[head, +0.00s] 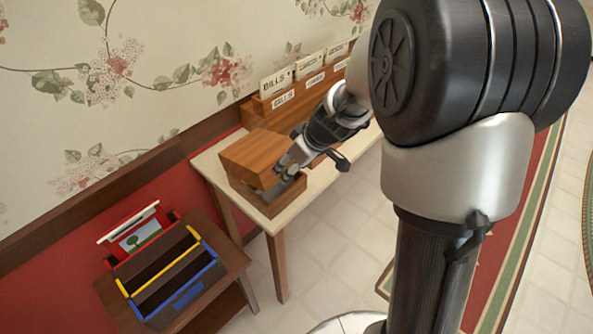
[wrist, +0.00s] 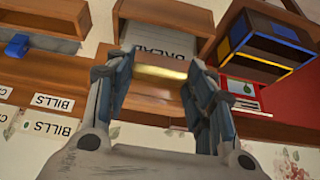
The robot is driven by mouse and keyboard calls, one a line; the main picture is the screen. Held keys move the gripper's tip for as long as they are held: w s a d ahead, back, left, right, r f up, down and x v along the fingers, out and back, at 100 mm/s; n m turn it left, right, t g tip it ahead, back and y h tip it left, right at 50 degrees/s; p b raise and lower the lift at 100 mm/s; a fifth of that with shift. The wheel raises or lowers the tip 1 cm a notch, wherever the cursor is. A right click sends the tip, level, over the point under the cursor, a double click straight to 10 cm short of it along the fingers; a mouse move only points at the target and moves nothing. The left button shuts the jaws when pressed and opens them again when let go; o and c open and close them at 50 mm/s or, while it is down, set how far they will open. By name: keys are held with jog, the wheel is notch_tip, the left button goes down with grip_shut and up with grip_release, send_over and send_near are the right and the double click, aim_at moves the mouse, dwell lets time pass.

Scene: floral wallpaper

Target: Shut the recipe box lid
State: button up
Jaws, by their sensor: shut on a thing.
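The wooden recipe box (head: 264,203) stands near the left end of the pale table in the head view. Its brown lid (head: 256,150) is raised and tilted above the base, leaving a gap. My gripper (head: 285,173) is at the lid's right side, close above the box. In the wrist view, my gripper (wrist: 160,78) has its fingers on either side of the lid (wrist: 158,94), which has a shiny brass-coloured strip, and is shut on it. The open box (wrist: 183,13) shows beyond, with a card reading "BREAD" (wrist: 172,42). The exact finger contact is hard to see.
A wooden letter organizer (head: 262,107) with "BILLS" labels stands behind my gripper, along the wall. A lower side table (head: 225,252) holds a dark caddy with yellow and blue edges (head: 188,291) and a red picture box (head: 137,233). Floor in front of the table is clear.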

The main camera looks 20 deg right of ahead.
jog(key=shift+w+a+f+t, duration=0.1)
jog(key=shift+f+t, duration=0.05)
jog(key=shift+t, duration=0.15)
jog(key=o, duration=1.5)
jog(key=shift+w+a+f, duration=0.15)
jog(key=shift+w, duration=0.05)
jog(key=v, duration=1.2)
jog(key=shift+d, duration=0.2)
